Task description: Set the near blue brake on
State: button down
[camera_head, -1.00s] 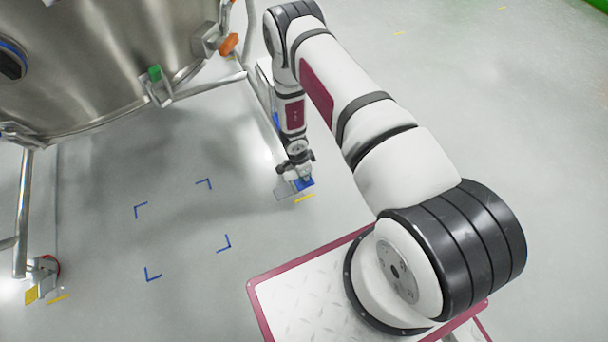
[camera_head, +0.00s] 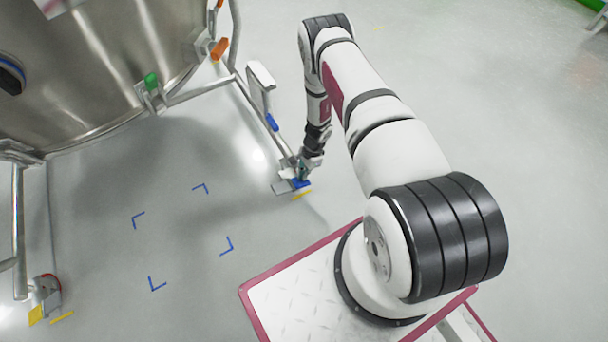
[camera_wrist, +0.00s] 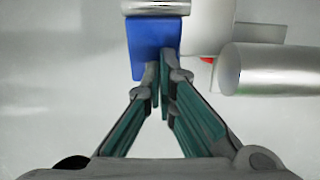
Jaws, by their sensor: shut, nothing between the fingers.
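The near blue brake (camera_head: 300,184) is a small blue pedal at the foot of the vessel's nearer leg, low above the floor. In the wrist view the blue brake pedal (camera_wrist: 152,45) shows as a blue plate just beyond my fingertips. My gripper (camera_wrist: 159,80) is shut and empty, with its tips overlapping the lower edge of the pedal in the picture. I cannot tell whether they touch it. In the head view my gripper (camera_head: 304,172) comes down onto or just above the pedal and partly hides it.
The steel vessel (camera_head: 90,70) stands on tubular legs at the left. Another caster (camera_head: 45,290) with a red part stands at lower left. A metal cylinder (camera_wrist: 265,70) lies close right of the pedal. Blue corner marks (camera_head: 229,246) are on open floor.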

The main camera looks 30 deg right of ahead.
dwell(0.6)
jog(key=d+p+v, duration=0.1)
jog(key=p+v, duration=0.4)
jog(key=v, duration=0.8)
jog(key=shift+d+r, duration=0.25)
